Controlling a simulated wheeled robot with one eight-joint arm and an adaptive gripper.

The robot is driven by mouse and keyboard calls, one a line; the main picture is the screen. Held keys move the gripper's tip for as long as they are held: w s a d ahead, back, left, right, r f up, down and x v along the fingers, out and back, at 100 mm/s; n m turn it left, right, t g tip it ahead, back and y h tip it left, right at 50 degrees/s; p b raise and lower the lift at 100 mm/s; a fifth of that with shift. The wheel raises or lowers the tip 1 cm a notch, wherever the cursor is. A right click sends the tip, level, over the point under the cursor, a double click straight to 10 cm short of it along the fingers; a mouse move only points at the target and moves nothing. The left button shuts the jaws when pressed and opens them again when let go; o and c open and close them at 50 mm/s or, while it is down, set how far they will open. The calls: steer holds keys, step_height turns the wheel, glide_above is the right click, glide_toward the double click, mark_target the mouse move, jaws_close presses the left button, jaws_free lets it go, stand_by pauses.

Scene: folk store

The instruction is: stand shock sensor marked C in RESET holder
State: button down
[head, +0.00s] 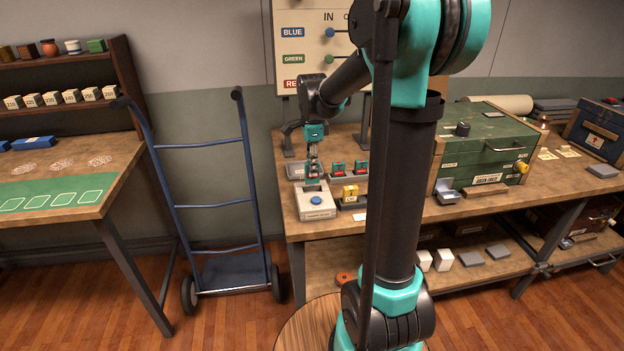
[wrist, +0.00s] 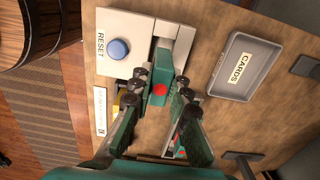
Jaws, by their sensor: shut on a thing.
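The RESET holder is a pale block with a round blue button (head: 315,201), near the bench's left front corner. In the wrist view the holder (wrist: 112,68) lies at upper left, its RESET label beside the button. My gripper (wrist: 164,86) is shut on a small green sensor with a red button (wrist: 159,90). The sensor is between the fingertips, beside the holder's grey slot part. In the head view my gripper (head: 313,178) is at the back of the holder. Fingers hide part of the sensor; no letter C shows, and I cannot tell whether it touches the holder.
A grey CARDS tray (wrist: 216,83) lies right of the gripper in the wrist view. Two red-and-green units (head: 338,168) (head: 361,167) and a yellow unit (head: 350,193) stand close by on the bench. A green chest (head: 470,150) stands further right; a blue hand truck (head: 205,206) stands left.

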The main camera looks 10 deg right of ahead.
mark_target(312, 182)
steer(key=shift+f, duration=2.35)
steer(key=shift+f, duration=0.1)
steer(key=c, duration=1.5)
jaws_free()
steer(key=shift+o, duration=0.2)
step_height(312, 182, up, 12)
steer(key=s+f+n, duration=0.2)
steer(key=s, duration=0.1)
steer(key=s+d+f+n+t, duration=0.1)
steer(key=s+f+n, duration=0.2)
steer(key=s+d+f+n+t, duration=0.1)
steer(key=s+f+n, duration=0.2)
steer(key=shift+s+d, duration=0.2)
steer(key=shift+s, duration=0.1)
steer(key=s+d+f+n+t, duration=0.1)
steer(key=s+f+n+t, duration=0.1)
steer(key=s+f+n, duration=0.7)
steer(key=s+n, duration=0.1)
steer(key=s, duration=0.2)
steer(key=shift+s+d+f, duration=0.25)
steer(key=shift+d+f, duration=0.1)
